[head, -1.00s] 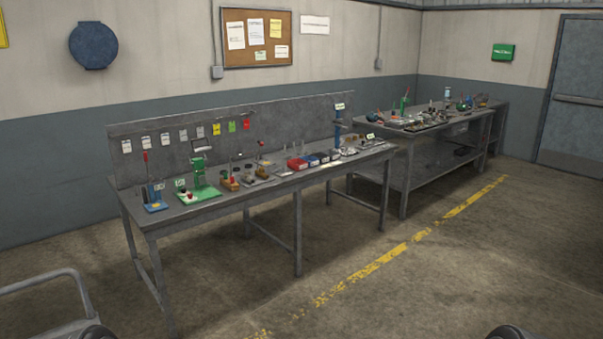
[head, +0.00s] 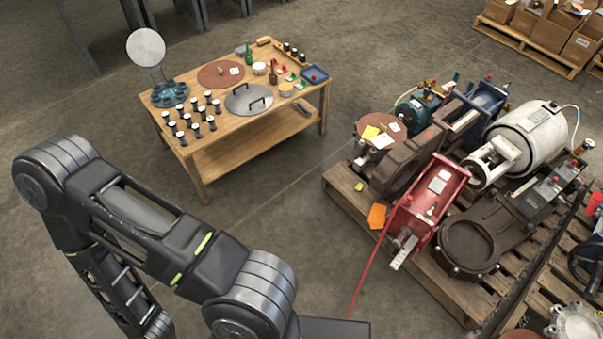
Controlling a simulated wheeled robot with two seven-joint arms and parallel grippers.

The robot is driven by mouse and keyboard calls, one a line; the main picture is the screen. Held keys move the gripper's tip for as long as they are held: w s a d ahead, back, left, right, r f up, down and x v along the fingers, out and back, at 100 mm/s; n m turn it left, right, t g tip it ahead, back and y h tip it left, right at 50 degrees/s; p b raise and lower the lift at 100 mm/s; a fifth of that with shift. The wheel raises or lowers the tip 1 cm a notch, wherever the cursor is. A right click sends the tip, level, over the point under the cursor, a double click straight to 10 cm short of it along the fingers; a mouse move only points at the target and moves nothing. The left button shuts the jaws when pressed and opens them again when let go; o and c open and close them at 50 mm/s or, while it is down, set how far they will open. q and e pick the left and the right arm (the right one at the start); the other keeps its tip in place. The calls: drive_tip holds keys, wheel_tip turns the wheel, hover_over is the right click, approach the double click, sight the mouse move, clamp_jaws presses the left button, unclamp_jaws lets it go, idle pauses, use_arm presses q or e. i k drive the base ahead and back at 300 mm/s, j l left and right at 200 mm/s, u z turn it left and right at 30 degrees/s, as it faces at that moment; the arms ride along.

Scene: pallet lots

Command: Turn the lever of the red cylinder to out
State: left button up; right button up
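A red machine (head: 430,205) lies tilted on the front of a wooden pallet. It has a pale label on top and a light metal piece at its lower end. A thin red line runs from that end down to the bottom edge of the head view. A small red object (head: 595,203) shows at the right edge, partly cut off. I cannot tell which is the red cylinder, and I make out no lever setting. My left arm crosses the lower left. Its gripper is outside the picture, and my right gripper is not in view.
The pallet (head: 345,189) also carries a white drum (head: 525,137), a brown cast part (head: 470,245) and other machines. A second loaded pallet is at the lower right. A wooden table (head: 215,160) stands at the upper left. Boxes (head: 555,40) are at the top right. Floor between table and pallet is clear.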

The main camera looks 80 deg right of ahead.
sight(428, 215)
drive_tip(key=z, duration=4)
drive_tip(key=i+l+z, duration=0.35)
drive_tip(key=i, duration=0.4)
drive_tip(key=i+z, duration=0.35)
drive_tip(key=i, duration=0.45)
